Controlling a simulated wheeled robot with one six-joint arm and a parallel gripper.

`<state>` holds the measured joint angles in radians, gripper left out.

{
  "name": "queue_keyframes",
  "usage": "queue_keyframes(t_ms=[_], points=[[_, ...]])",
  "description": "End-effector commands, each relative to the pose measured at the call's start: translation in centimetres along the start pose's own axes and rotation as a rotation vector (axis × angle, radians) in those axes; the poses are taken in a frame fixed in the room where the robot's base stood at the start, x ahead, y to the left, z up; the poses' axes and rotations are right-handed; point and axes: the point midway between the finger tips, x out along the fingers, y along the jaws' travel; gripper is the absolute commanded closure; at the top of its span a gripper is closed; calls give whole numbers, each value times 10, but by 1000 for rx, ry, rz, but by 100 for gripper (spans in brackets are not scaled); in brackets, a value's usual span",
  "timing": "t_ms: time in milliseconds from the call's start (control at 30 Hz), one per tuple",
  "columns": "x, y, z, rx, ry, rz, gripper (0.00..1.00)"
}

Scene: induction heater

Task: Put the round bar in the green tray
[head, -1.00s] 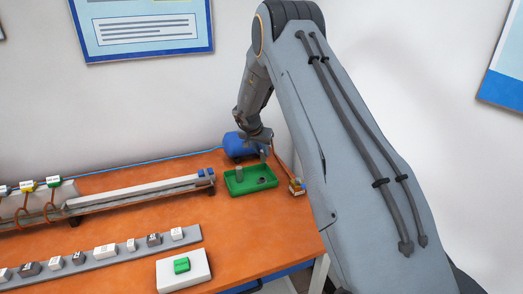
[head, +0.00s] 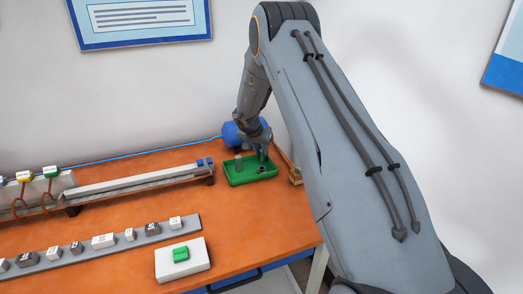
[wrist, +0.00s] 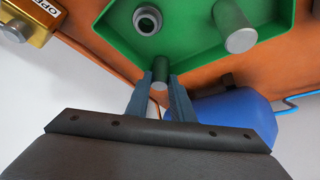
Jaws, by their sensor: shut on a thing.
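The green tray (head: 246,180) sits at the right end of the orange bench and fills the top of the wrist view (wrist: 118,22). My gripper (head: 263,155) is low over its back right part. In the wrist view my gripper (wrist: 160,82) is shut on a dark grey round bar (wrist: 160,72), held between the two fingertips near the tray's edge. I cannot tell whether the bar touches the tray. A grey cylinder (wrist: 240,32) and a ring-shaped metal part (wrist: 147,20) are in the tray; the cylinder also shows in the head view (head: 238,161).
A blue rounded object (head: 232,134) stands behind the tray, close to my gripper in the wrist view (wrist: 235,115). A small brass box (head: 296,176) is right of the tray. A long rail (head: 130,183) lies to the left. A white box with a green button (head: 183,261) is in front.

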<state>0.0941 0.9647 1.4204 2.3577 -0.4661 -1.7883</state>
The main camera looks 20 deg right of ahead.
Motion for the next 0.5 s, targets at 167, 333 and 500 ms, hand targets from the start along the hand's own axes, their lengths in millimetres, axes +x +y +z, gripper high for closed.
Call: queue_keyframes(t_ms=[167, 333, 500], points=[[0, 0, -1, 0, 1, 0, 59], [0, 0, 0, 0, 0, 0, 57], [-2, 0, 0, 0, 0, 0, 57]])
